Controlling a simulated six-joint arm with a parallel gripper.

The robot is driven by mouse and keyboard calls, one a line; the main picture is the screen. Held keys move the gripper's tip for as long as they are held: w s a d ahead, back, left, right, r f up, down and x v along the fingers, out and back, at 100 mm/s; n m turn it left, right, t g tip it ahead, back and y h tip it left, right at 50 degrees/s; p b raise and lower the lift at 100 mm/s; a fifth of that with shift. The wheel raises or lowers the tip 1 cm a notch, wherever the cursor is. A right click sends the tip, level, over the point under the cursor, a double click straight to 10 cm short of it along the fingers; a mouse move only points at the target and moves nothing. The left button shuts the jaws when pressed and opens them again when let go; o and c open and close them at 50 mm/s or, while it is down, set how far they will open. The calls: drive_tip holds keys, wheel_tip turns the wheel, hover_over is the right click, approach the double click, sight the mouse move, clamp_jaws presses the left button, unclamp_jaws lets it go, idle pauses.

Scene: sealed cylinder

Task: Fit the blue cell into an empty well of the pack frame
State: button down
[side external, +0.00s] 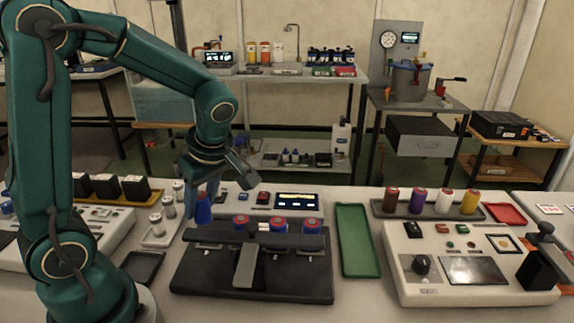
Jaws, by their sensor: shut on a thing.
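The black pack frame (300,283) sits on the bench in the middle of the side external view, with a dark bar and a grey lever across it. My gripper (206,190) points down at the back left of the frame. It is shut on a blue cell (203,210), which looks upright. The fingertips are small and partly dark, and I cannot tell whether the cell's bottom touches anything. The wells are mostly hidden by the bar.
A green tray (357,240) lies right of the frame, and a white control box (470,265) stands beyond it. A rack of coloured bottles (430,208) is behind that box. Grey cylinders (157,224) and a dark tray (143,267) lie to the left. A display unit (297,201) stands behind.

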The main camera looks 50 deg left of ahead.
sight(210, 215)
drive_tip(key=shift+w+d+f, duration=0.25)
drive_tip(key=shift+d+f, duration=0.05)
drive_tip(key=shift+f, duration=1.95)
drive_tip(key=shift+f, duration=0.25)
drive_tip(key=c, duration=0.7)
unclamp_jaws()
drive_tip(key=shift+c, duration=0.2)
